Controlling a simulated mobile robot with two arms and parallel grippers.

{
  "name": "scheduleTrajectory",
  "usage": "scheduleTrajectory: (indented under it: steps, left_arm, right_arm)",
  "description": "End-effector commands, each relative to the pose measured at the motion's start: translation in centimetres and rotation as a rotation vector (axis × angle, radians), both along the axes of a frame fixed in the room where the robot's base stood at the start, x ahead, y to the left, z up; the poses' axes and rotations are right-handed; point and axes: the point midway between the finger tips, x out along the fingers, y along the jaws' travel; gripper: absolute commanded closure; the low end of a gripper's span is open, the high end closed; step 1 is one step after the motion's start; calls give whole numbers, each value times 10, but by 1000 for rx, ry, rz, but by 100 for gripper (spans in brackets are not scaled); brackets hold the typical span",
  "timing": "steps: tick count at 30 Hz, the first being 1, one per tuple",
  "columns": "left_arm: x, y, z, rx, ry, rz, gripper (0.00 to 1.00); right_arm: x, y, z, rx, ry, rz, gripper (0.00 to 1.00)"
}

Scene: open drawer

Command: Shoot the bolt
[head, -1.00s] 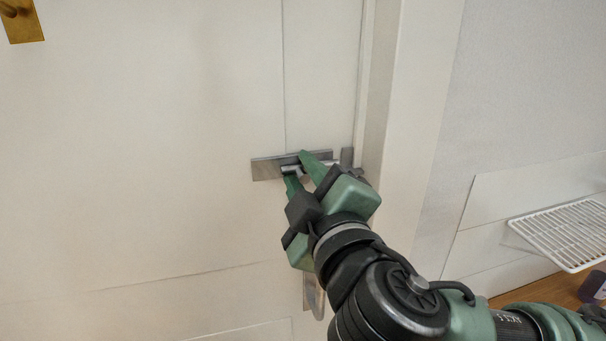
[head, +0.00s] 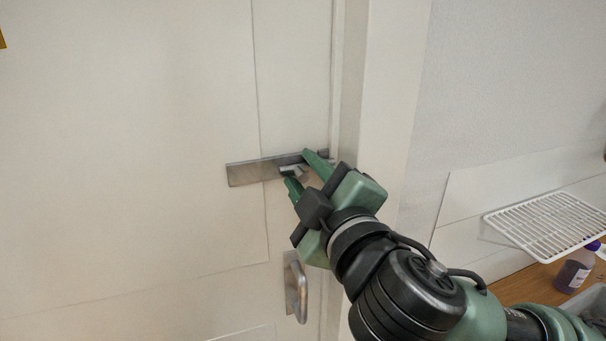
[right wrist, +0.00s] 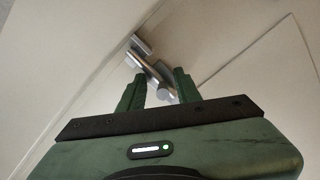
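The silver sliding bolt's long plate (head: 250,173) is mounted across the white door near the frame. Its small silver knob (head: 291,171) sticks out towards me. The gripper is open around the knob; contact is hard to tell. The fingers partly hide the bolt's right end by the door frame. My left gripper is out of view.
A silver door handle (head: 297,287) is below the bolt. The white door frame (head: 385,130) stands to the right.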

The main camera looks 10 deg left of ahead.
Motion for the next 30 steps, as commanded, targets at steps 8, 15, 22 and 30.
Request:
scheduleTrajectory:
  steps: [8, 15, 22, 30]
  left_arm:
    - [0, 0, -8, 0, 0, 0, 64]
    - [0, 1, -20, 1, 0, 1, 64]
    - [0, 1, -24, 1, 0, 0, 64]
    - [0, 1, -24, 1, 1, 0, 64]
  right_arm:
    - [-20, -13, -1, 2, -2, 4, 67]
    - [-52, -36, -3, 3, -1, 2, 67]
    - [-64, -45, -1, 1, 0, -1, 67]
    - [-64, -45, 0, 1, 1, -1, 67]
